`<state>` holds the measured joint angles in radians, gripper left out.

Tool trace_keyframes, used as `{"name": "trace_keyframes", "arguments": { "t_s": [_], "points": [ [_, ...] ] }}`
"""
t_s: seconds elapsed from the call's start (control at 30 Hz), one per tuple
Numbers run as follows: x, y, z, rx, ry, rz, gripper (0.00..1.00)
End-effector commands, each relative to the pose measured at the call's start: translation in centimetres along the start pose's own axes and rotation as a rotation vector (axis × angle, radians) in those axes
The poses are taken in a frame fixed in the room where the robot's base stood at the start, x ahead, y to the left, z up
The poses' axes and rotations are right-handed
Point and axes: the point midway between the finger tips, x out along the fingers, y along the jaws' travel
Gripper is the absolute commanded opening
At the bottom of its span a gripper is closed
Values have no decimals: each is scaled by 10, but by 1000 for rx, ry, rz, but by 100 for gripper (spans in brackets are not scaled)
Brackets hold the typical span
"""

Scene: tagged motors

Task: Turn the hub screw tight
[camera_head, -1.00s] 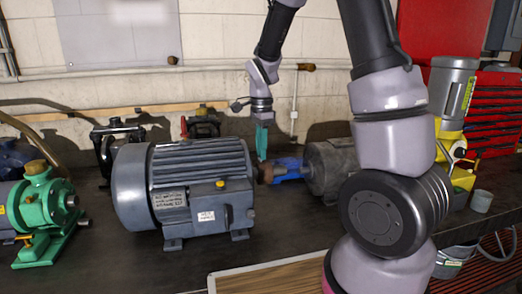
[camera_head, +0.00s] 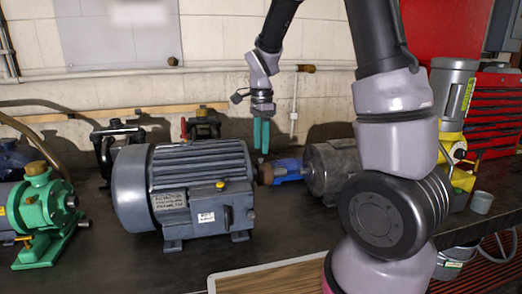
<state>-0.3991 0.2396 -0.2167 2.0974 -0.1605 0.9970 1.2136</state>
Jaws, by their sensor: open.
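A large grey-blue motor (camera_head: 200,195) with a ribbed housing and white tags lies on the dark bench. At its right end is a rusty brown hub (camera_head: 265,174) on the shaft, next to a blue part (camera_head: 290,168). The hub screw is too small to make out. My gripper (camera_head: 261,150) hangs fingers-down above the hub, with teal fingers a small gap apart. It is open and holds nothing that I can see. I cannot tell whether the fingertips touch the hub.
A grey motor (camera_head: 333,168) stands right of the blue part. A green pump (camera_head: 45,213) is at the left, and a yellow machine (camera_head: 460,150) and a small grey cup (camera_head: 481,202) are at the right. The bench front (camera_head: 285,225) is clear.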

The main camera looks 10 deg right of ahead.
Motion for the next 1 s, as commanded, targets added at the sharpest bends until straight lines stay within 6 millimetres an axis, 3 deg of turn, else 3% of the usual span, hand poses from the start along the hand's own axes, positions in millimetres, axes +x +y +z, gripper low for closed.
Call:
{"name": "trace_keyframes", "arguments": {
  "t_s": [0.2, 0.4, 0.87, 1.0],
  "points": [
    [-47, -1, 0, 0, 0, -6, 52],
    [-74, -1, 0, 0, -1, -4, 52],
    [-83, 1, 0, -3, -2, -5, 52],
    [-96, 13, -4, -59, -21, -46, 52]
  ]
}}
